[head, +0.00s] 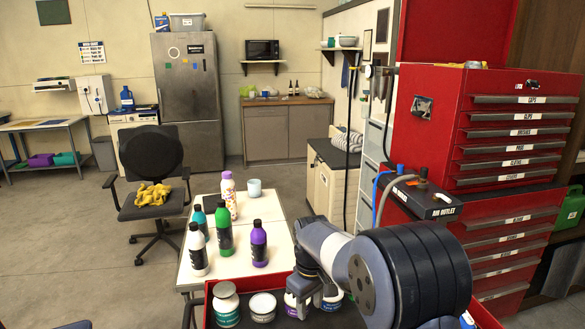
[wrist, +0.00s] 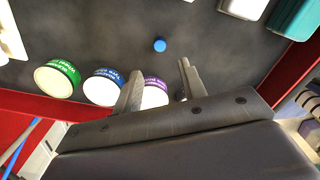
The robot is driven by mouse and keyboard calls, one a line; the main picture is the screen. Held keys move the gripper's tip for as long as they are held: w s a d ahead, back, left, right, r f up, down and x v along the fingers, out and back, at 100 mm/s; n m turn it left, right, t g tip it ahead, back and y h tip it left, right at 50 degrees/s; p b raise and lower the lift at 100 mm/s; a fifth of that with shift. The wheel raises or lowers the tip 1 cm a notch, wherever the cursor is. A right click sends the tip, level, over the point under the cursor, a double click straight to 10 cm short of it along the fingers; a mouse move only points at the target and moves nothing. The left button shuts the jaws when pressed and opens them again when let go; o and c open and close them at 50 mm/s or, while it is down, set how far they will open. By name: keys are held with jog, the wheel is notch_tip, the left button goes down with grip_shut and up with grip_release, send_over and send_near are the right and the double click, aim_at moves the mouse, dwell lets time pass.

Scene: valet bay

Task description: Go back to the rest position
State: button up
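My gripper (wrist: 158,85) is open, its two fingers apart in the wrist view. A white-topped tin with a purple label (wrist: 155,93) shows between and beyond the fingers. I cannot tell whether they touch it. Nothing is seen held. In the head view my arm reaches over the red-rimmed tray (head: 208,300), and its wrist covers part of the tins there.
Tins with green (wrist: 57,78) and blue (wrist: 104,87) labels sit beside the purple one. A small blue disc (wrist: 160,45) lies on the dark surface. Several bottles, one green (head: 224,230), stand on the white table (head: 188,268). A red tool cabinet (head: 440,140) stands at right.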

notch_tip(320, 180, down, 10)
jog(key=shift+r, duration=0.2)
notch_tip(320, 180, up, 5)
jog(key=p, duration=0.3)
jog(key=shift+f, duration=0.15)
